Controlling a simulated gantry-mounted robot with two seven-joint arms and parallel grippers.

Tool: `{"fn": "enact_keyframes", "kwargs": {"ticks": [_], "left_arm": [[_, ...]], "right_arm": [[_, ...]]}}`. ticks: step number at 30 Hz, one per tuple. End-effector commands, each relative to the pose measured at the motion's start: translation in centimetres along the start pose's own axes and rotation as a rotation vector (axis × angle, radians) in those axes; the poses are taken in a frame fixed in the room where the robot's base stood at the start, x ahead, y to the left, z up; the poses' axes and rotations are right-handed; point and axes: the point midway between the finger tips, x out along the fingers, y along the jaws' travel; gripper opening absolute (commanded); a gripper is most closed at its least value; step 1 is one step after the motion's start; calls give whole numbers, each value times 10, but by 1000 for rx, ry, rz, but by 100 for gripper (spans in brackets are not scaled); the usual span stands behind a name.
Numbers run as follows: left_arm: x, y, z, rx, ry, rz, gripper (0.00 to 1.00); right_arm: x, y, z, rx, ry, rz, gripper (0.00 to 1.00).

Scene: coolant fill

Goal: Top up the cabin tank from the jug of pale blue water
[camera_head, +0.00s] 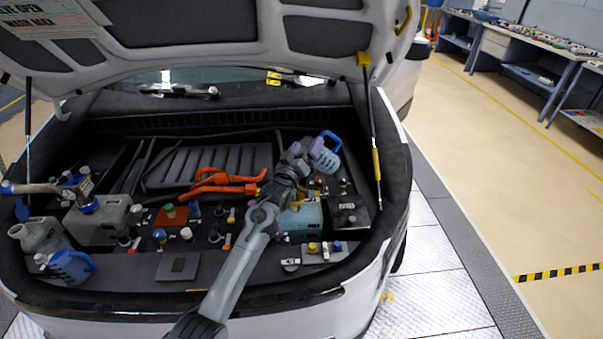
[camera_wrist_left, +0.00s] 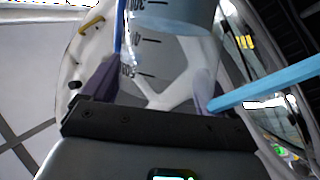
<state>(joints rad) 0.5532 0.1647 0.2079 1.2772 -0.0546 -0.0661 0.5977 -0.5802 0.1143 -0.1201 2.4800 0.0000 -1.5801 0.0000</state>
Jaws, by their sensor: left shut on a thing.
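My left gripper (camera_head: 312,158) is shut on a clear jug with a blue rim and handle (camera_head: 327,153), held up over the right side of the car's open bay. The jug looks tilted. In the left wrist view the jug (camera_wrist_left: 150,55) shows scale marks and pale blue water between the fingers (camera_wrist_left: 155,95). A light blue bar (camera_wrist_left: 265,90) crosses to the right; I cannot tell what it is. Below my arm is a pale teal tank (camera_head: 302,219), partly hidden. A grey tank (camera_head: 100,222) stands at the left. I cannot tell which is the cabin tank. My right gripper is out of view.
Orange cables (camera_head: 220,185) run across the middle, behind several caps. The raised lid (camera_head: 210,30) hangs above, with a strut (camera_head: 373,150) on the right.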

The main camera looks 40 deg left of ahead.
Motion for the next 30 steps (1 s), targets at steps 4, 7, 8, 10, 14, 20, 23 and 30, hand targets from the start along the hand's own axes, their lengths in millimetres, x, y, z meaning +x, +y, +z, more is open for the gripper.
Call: {"fn": "enact_keyframes", "kwargs": {"ticks": [4,7,8,10,14,20,23,30], "left_arm": [[0,0,0,-10,14,6,10],[-1,-1,0,-17,22,9,10],[-1,-1,0,-19,24,10,10],[-1,-1,0,-23,28,11,10],[-1,-1,0,-27,33,13,10],[-1,-1,0,-28,34,14,10],[-1,-1,0,-28,34,14,10],[-1,-1,0,-28,33,14,10]], "right_arm": [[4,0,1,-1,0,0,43],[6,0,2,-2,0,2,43],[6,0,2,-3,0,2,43],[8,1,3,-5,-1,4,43],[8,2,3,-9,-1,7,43],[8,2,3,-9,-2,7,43],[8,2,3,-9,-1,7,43],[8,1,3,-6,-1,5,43]]}}
